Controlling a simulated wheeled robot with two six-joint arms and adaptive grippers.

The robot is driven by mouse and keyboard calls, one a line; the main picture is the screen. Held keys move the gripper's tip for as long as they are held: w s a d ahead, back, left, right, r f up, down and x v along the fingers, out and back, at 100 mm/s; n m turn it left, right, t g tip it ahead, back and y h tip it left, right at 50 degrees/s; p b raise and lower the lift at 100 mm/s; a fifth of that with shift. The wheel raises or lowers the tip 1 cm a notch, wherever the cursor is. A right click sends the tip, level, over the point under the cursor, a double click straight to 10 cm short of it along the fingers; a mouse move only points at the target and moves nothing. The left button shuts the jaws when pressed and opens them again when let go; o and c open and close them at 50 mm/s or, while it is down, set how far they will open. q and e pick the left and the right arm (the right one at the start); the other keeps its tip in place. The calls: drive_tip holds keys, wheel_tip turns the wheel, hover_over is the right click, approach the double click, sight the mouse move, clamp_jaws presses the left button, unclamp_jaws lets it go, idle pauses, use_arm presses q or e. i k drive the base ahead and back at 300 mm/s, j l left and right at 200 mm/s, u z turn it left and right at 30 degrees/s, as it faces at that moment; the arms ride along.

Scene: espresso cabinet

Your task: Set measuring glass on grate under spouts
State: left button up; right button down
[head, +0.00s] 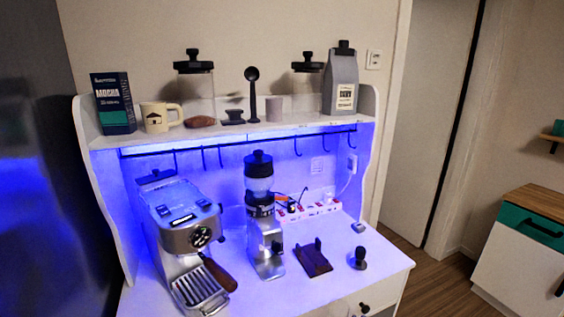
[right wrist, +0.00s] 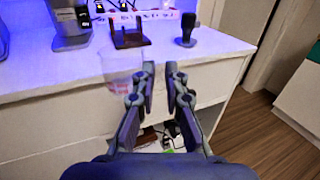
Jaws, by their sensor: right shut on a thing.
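The measuring glass (right wrist: 118,68) is clear with faint red markings, in the right wrist view in front of the counter edge. My right gripper (right wrist: 159,70) is shut on it at the glass's right side; the exact contact is hard to make out. I cannot make out the glass in the head view. The espresso machine (head: 188,222) stands at the left of the counter, with the slatted grate (head: 197,287) at its front. A wooden portafilter handle (head: 219,273) sticks out above the grate, and the spouts are hidden. My left gripper is not in view.
The grinder (head: 265,240) stands right of the machine. A dark wooden stand (head: 313,258) and a tamper (head: 359,258) are farther right. A shelf (head: 240,132) with jars and a mug hangs above. Below the counter, an open space with small items (right wrist: 160,138) shows.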

sight(203, 278)
drive_tip(key=i+l, duration=0.1)
drive_tip(key=l, duration=0.55)
drive_tip(key=i+l, duration=0.1)
drive_tip(key=l, duration=0.6)
drive_tip(key=l+u, duration=0.7)
drive_tip(key=l, duration=0.25)
drive_tip(key=u, duration=1.75)
drive_tip(key=i+l, duration=0.6)
drive_tip(key=l, duration=0.2)
